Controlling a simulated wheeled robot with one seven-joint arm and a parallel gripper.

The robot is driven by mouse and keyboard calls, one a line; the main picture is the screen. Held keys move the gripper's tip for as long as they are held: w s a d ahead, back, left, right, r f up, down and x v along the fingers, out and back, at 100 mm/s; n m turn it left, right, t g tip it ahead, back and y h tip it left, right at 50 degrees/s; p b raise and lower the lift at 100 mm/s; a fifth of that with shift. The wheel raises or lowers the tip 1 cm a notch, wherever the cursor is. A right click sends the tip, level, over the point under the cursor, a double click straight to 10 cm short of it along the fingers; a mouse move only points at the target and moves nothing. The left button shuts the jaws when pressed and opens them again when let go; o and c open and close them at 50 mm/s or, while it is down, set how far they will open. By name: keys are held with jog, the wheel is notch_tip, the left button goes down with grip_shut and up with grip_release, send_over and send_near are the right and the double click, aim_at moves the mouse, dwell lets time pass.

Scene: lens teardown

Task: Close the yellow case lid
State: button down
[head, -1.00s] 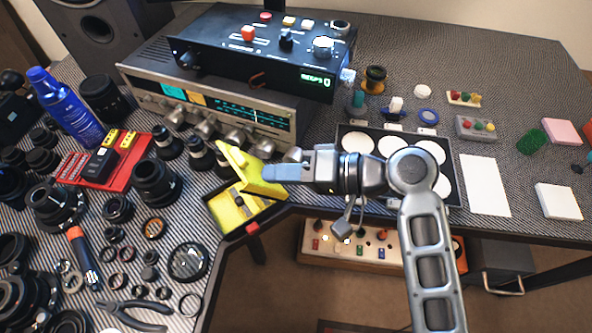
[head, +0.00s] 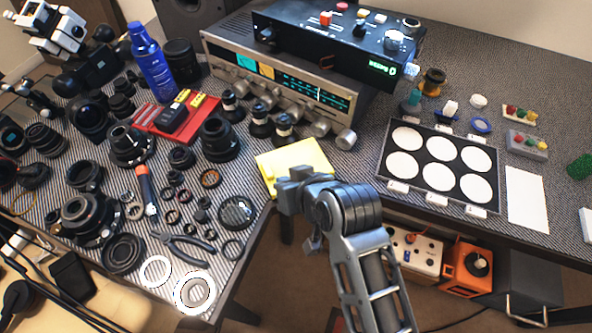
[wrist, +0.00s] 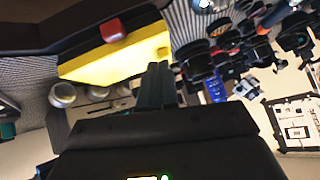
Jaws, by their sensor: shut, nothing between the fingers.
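The yellow case (head: 294,160) sits at the table's front edge, below the radio. Its lid looks down flat over the box in the head view. My gripper (head: 290,190) is shut and empty at the case's front side, and it hides part of the front. In the wrist view the yellow case (wrist: 115,58) shows beside the shut fingers (wrist: 157,80), with a red latch (wrist: 113,30) on a dark edge. I cannot tell whether the fingers touch the case.
A radio (head: 285,85) stands behind the case. Lenses, rings and pliers (head: 185,245) crowd the table to the left. A black tray with white discs (head: 385,180) lies to the right. Below the table edge are an orange box (head: 468,268) and open floor.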

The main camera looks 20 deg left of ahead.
jog(key=shift+s+a+f+n+t+h, duration=0.1)
jog(key=shift+a+f+t+h, duration=0.05)
jog(key=shift+f, duration=0.4)
jog(key=shift+s+a+f+n+t+h, duration=0.1)
jog(key=shift+s+f, duration=0.05)
jog(key=shift+f, duration=0.35)
jog(key=shift+s+a+f+n+t+h, duration=0.1)
jog(key=shift+a+f+t+h, duration=0.05)
jog(key=shift+f, duration=0.4)
